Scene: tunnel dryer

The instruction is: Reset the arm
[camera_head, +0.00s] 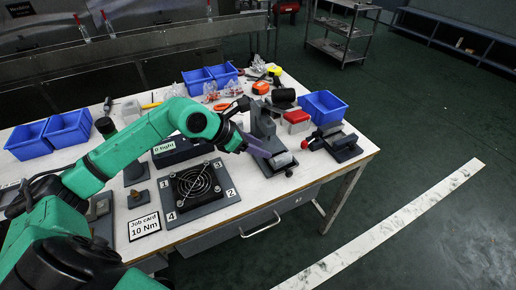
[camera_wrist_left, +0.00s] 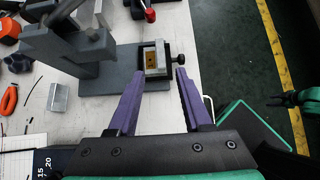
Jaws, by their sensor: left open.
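My left arm (camera_head: 150,138) is green and reaches over the workbench from the left. My left gripper (camera_head: 262,150) has purple fingers and is at a grey press-like stand (camera_head: 263,122) near the bench's right end. In the left wrist view the gripper (camera_wrist_left: 160,76) is open, its two fingers apart with nothing held between them. A small grey clamp block with a brown insert (camera_wrist_left: 153,60) lies just beyond the fingertips, on the stand's base (camera_wrist_left: 98,84). I cannot tell whether the fingers touch it.
A black fan on a numbered plate (camera_head: 222,203), a job card (camera_head: 144,226) and blue bins (camera_head: 323,101) are on the bench. A red-and-black tool on a block (camera_head: 345,154) stands right of the gripper.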

